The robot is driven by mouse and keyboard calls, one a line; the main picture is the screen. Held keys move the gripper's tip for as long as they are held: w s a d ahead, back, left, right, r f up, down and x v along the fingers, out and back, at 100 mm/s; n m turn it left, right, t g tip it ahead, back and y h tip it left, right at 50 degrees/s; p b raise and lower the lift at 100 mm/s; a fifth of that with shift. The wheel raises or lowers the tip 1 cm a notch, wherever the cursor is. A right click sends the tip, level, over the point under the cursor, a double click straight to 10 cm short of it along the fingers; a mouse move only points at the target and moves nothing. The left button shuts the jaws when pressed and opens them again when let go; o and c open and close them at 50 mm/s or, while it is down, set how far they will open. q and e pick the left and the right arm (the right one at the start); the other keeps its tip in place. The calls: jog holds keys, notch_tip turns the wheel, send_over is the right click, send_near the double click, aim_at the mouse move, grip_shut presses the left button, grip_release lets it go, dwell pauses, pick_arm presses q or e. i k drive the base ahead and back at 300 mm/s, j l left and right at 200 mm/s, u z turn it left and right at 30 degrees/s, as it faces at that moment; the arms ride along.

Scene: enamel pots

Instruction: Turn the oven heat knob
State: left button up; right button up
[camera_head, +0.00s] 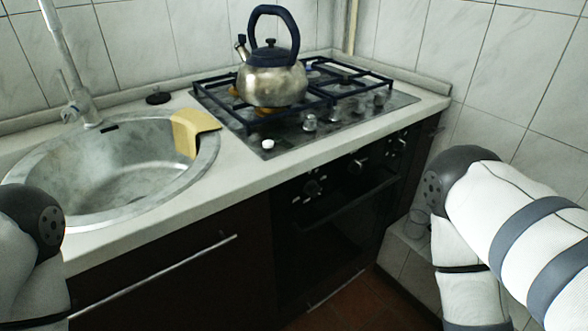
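The black oven (335,235) is built into the dark cabinet below the counter. Its front panel carries several knobs: one at the left (312,188), one in the middle (357,165) and one at the right (398,143). I cannot tell from this view which one sets the heat. My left arm shows at the lower left edge and my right arm at the right side, both white and grey. Neither gripper shows in the picture, and nothing of mine touches the knobs.
A steel kettle (271,82) with a dark handle stands on the gas hob (290,137), which has its own knobs (345,110) on top. A cabinet handle (160,274) sticks out below the counter.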

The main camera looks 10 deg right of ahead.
aim_at(311, 187)
jog(key=i+l+u, duration=0.15)
jog(key=l, duration=0.35)
jog(key=l+u, duration=0.1)
jog(key=l, duration=0.35)
jog(key=i+l+u, duration=0.15)
jog(key=l, duration=0.35)
jog(key=k+l+u, duration=0.15)
jog(key=l, duration=0.25)
jog(key=k+l+u, duration=0.1)
jog(key=l, duration=0.3)
jog(key=k+l+u, duration=0.15)
jog(key=l, duration=0.25)
jog(key=k+l+u, duration=0.1)
jog(key=l, duration=0.3)
jog(key=k, duration=0.05)
